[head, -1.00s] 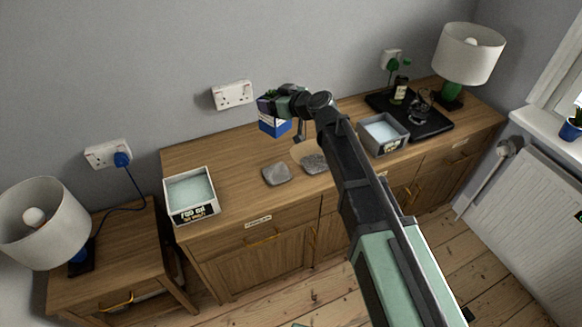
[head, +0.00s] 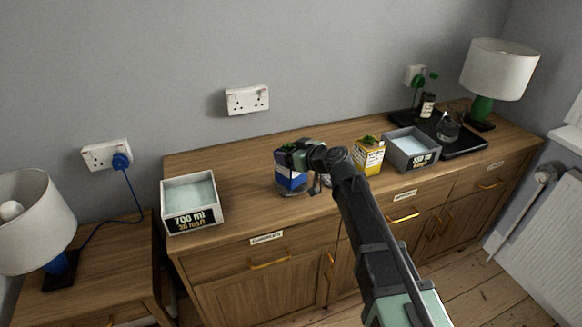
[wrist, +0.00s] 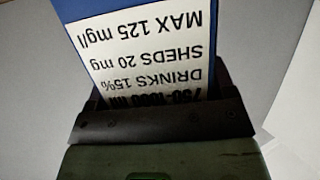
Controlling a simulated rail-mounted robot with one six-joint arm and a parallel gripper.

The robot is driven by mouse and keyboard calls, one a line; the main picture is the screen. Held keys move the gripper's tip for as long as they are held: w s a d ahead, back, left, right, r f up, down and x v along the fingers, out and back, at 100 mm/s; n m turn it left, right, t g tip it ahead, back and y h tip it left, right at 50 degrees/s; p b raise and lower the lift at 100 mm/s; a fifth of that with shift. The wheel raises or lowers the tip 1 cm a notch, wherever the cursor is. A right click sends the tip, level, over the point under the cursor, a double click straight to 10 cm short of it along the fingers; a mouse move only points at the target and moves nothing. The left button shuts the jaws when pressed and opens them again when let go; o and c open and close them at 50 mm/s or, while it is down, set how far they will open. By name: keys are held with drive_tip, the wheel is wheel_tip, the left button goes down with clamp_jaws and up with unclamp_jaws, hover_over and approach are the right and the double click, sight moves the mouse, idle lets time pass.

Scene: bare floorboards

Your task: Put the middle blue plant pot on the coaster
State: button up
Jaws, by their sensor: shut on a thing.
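A blue plant pot (head: 290,180) with a white label and a green plant is in my gripper (head: 297,154), upright over the left part of the sideboard. In the wrist view the blue pot (wrist: 82,40) fills the space beyond the jaws, and its label reads upside down, with "MAX 125 mg/l" and "SHEDS 20 mg". My gripper is shut on this pot. A grey coaster (head: 294,193) shows just below the pot's base; I cannot tell whether they touch. My arm and the pot hide part of the sideboard top there.
A yellow plant pot (head: 368,156) stands right of my arm. A grey tray (head: 412,163) and a black tray (head: 462,150) with a bottle and glass stand further right. A white-rimmed tray (head: 190,218) is at the left end. Bare wood lies between it and the pot.

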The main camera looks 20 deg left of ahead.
drive_tip(key=shift+f, duration=0.95)
drive_tip(key=shift+r, duration=0.3)
drive_tip(key=shift+f, duration=0.3)
drive_tip(key=o, duration=1.5)
drive_tip(key=shift+r, duration=0.35)
drive_tip(key=p+v, duration=0.4)
drive_tip(key=v, duration=0.7)
drive_tip(key=s+d+f+m+g+h, duration=0.2)
drive_tip(key=s+d+f+m+h, duration=0.2)
drive_tip(key=d, duration=0.6)
drive_tip(key=s+d+f+m+g+h, duration=0.2)
drive_tip(key=s+d+f+m+h, duration=0.2)
drive_tip(key=s+d, duration=0.3)
drive_tip(key=s+d+f+m+g+h, duration=0.2)
drive_tip(key=s+d+f+m+h, duration=0.2)
drive_tip(key=d, duration=1)
drive_tip(key=shift+s+d+m+h, duration=0.4)
drive_tip(key=shift+s+h, duration=0.2)
drive_tip(key=shift+s, duration=0.15)
